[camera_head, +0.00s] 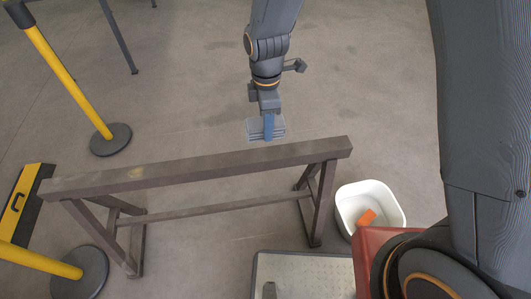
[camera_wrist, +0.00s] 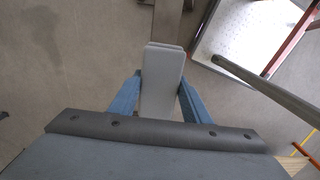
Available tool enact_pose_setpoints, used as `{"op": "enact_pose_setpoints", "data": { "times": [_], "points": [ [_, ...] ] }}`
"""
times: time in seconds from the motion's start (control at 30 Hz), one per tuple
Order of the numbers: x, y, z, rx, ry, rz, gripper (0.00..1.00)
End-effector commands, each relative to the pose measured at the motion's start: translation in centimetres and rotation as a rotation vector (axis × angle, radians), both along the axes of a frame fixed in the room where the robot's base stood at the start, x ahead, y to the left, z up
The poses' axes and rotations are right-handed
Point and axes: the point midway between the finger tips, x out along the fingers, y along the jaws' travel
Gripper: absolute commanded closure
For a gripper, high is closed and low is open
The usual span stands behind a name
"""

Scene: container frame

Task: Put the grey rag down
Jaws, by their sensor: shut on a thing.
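The grey rag (camera_head: 252,130) is a folded, flat grey pad held by my gripper (camera_head: 268,128) in the head view. In the wrist view the grey rag (camera_wrist: 162,80) stands between the two blue fingers of my gripper (camera_wrist: 160,95), which press on its sides. In the head view the rag hangs over or just behind the beam of a brown trestle (camera_head: 200,168), toward its right end. I cannot tell whether the rag touches the beam.
A white bin (camera_head: 388,193) with an orange piece (camera_head: 367,217) inside stands right of the trestle. A pale platform (camera_head: 305,272) lies in front. Yellow posts with dark bases (camera_head: 110,139) stand at the left.

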Motion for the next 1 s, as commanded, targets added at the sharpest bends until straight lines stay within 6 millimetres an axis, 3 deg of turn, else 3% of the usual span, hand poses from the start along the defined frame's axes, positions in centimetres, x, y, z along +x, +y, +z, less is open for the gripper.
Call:
{"op": "enact_pose_setpoints", "data": {
  "times": [0.2,0.7,1.0],
  "points": [
    [-0.2,0.1,-3.6,-0.002,0.005,0.014,0.75],
    [-0.1,0.1,-9.0,-0.002,0.002,0.011,0.75],
    [-0.1,0.1,-9.6,0.0,0.0,0.01,0.75]
  ]
}}
